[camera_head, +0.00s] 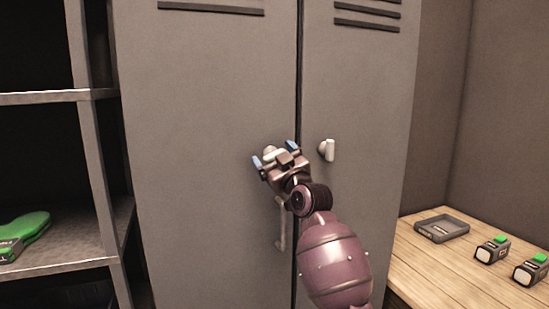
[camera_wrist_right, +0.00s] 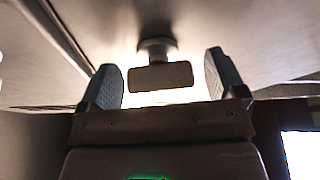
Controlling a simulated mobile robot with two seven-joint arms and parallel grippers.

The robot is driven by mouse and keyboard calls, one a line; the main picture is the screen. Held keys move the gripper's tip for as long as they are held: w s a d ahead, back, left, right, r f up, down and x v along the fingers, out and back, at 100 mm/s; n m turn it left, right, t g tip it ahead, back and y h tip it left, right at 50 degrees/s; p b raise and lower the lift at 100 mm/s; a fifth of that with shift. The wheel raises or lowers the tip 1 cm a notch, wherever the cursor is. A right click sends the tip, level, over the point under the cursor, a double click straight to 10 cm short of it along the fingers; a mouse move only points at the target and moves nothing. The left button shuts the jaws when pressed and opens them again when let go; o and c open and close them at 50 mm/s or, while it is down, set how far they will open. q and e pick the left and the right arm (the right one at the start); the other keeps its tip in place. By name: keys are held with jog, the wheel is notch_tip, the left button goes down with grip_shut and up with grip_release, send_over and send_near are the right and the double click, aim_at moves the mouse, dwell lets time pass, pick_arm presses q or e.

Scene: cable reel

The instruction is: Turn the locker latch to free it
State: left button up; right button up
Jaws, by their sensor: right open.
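The grey locker (camera_head: 205,130) has two doors. A pale latch (camera_head: 269,152) on the left door is mostly hidden behind my right gripper (camera_head: 275,154). In the right wrist view this latch (camera_wrist_right: 160,76) is a round stem with a bar lying crosswise. The bar shows between the two blue-padded fingertips of my right gripper (camera_wrist_right: 166,80), with a gap on each side. The gripper is open and not closed on the bar. My left gripper is in neither view.
A second latch (camera_head: 327,150) is on the right door. A pale handle (camera_head: 281,228) is below my gripper on the left door. A wooden bench (camera_head: 445,270) at right holds a grey tray (camera_head: 442,238) and two green-topped devices (camera_head: 492,250).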

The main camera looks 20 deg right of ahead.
jog(key=c, duration=0.9)
jog(key=shift+r, duration=0.2)
jog(key=m+h+p, duration=0.1)
jog(key=m+p, duration=0.2)
jog(key=shift+s+r+m+t+h, duration=0.15)
jog(key=shift+r+m+t+h, duration=0.15)
jog(key=shift+r+t+h, duration=0.1)
jog(key=shift+m+p, duration=0.45)
jog(key=shift+m, duration=0.15)
jog(key=shift+f+m+h, duration=0.15)
jog(key=shift+m+h, duration=0.25)
jog(key=shift+f+m+p, duration=0.35)
jog(key=shift+f+m, duration=0.05)
jog(key=shift+m, duration=0.1)
jog(key=o, duration=0.9)
